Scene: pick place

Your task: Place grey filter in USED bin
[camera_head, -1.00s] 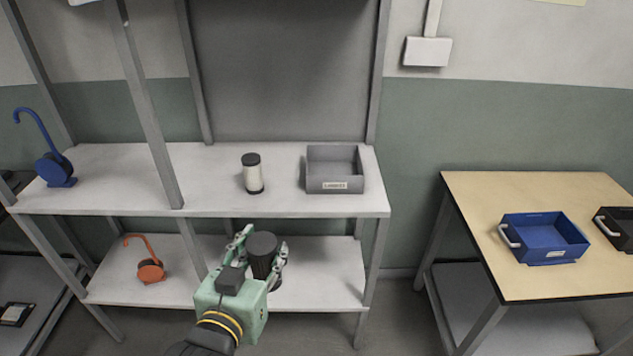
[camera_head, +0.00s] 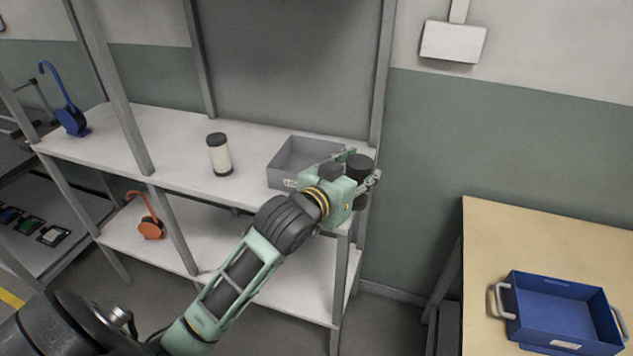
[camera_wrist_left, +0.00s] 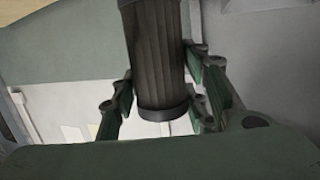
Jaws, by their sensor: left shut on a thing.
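My left gripper (camera_head: 361,182) is shut on a dark grey filter (camera_head: 359,165), a cylinder with a dark cap. It is held upright at the front right corner of the shelf, just right of the grey bin. In the left wrist view the filter (camera_wrist_left: 158,55) shows ribbed sides between the green fingers (camera_wrist_left: 162,95). The grey bin (camera_head: 278,168) stands on the upper shelf, partly hidden behind my gripper; its label is mostly covered and cannot be read. My right gripper is not in view.
A white filter with dark caps (camera_head: 219,155) stands on the upper shelf (camera_head: 170,160) left of the bin. A shelf post (camera_head: 381,80) rises close behind my gripper. A blue bin (camera_head: 556,312) sits on the wooden table (camera_head: 500,235) at right. Open floor lies between.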

